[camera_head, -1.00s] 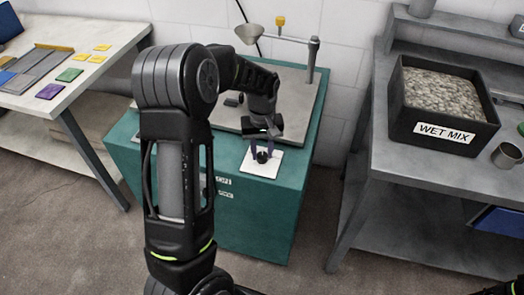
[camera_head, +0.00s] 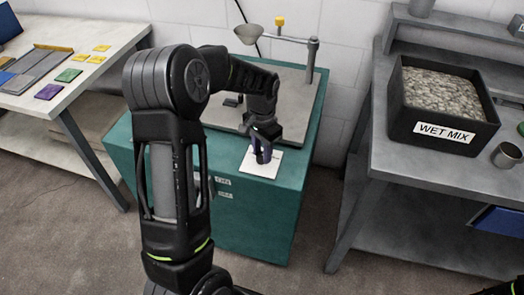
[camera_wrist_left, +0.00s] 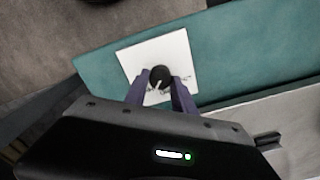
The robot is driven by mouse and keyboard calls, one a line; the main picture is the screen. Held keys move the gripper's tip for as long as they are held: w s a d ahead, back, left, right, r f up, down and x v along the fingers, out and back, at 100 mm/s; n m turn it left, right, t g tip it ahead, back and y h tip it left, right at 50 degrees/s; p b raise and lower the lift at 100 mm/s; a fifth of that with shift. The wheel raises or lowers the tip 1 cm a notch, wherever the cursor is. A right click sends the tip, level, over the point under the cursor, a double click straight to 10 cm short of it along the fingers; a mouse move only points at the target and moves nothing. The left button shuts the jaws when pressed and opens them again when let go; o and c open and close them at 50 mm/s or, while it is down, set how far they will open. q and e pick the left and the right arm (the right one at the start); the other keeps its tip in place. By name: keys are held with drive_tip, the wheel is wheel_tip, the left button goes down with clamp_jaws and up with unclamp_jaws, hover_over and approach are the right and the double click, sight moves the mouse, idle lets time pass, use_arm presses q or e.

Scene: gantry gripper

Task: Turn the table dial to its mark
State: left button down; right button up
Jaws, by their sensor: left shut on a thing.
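The dial is a black round knob (camera_wrist_left: 160,76) with a pale pointer line, on a white square plate (camera_wrist_left: 182,50) in the left wrist view. Small dark marks show on the plate near the knob. In the head view the plate (camera_head: 270,168) lies on the front of the teal cabinet top, and the knob is mostly hidden by my gripper. My left gripper (camera_head: 263,158) reaches down over the plate. Its two purple-grey fingers (camera_wrist_left: 161,90) are shut on the knob, one on each side. My right gripper is not clearly in view.
The teal cabinet (camera_head: 250,215) carries a grey board with a post (camera_head: 313,60), a bar and a funnel (camera_head: 249,34) behind the dial. A table with coloured tiles (camera_head: 69,74) stands left. A bench with a "WET MIX" bin (camera_head: 445,134) stands right.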

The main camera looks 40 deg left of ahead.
sight(262, 155)
use_arm(q)
drive_tip(key=m, duration=0.3)
drive_tip(key=shift+m, duration=0.4)
idle(0.3)
drive_tip(key=c, duration=1.1)
unclamp_jaws()
drive_tip(key=shift+o, duration=0.2)
drive_tip(key=shift+r, duration=0.15)
wheel_tip(262, 155, up, 8)
drive_tip(key=shift+f, duration=0.2)
